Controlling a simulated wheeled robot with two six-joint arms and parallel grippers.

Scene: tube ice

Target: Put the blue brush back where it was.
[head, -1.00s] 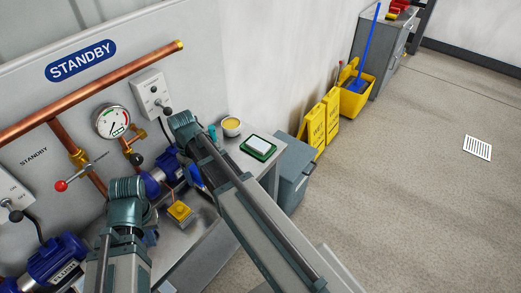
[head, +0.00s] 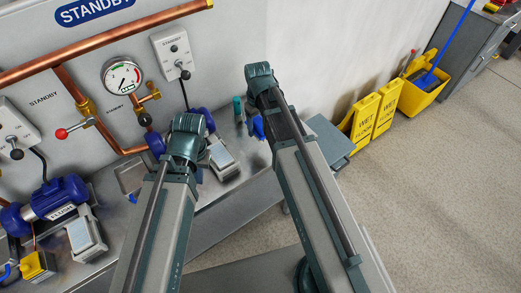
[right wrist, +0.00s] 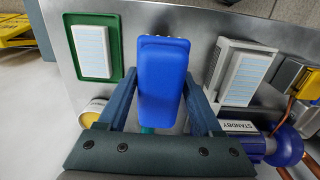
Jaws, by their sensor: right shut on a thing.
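The blue brush (right wrist: 162,75) is between the two fingers of my right gripper (right wrist: 160,100), which is shut on it. In the head view the brush (head: 258,128) shows as a small blue piece left of my right arm, above the metal bench (head: 240,195). In the right wrist view it lies between a green tray (right wrist: 114,45) with a pale block and a grey holder (right wrist: 222,62) with a pale pad. I cannot tell whether it touches the bench. My left gripper (head: 188,138) is over the bench left of it; its fingers are hidden.
A yellow-filled bowl (right wrist: 90,117) sits near the green tray. A teal object (head: 238,108) stands close to the brush. Blue motors (head: 57,197), copper pipes and a gauge (head: 122,77) line the wall. Wet-floor signs (head: 375,115) and a yellow bucket (head: 423,92) stand right.

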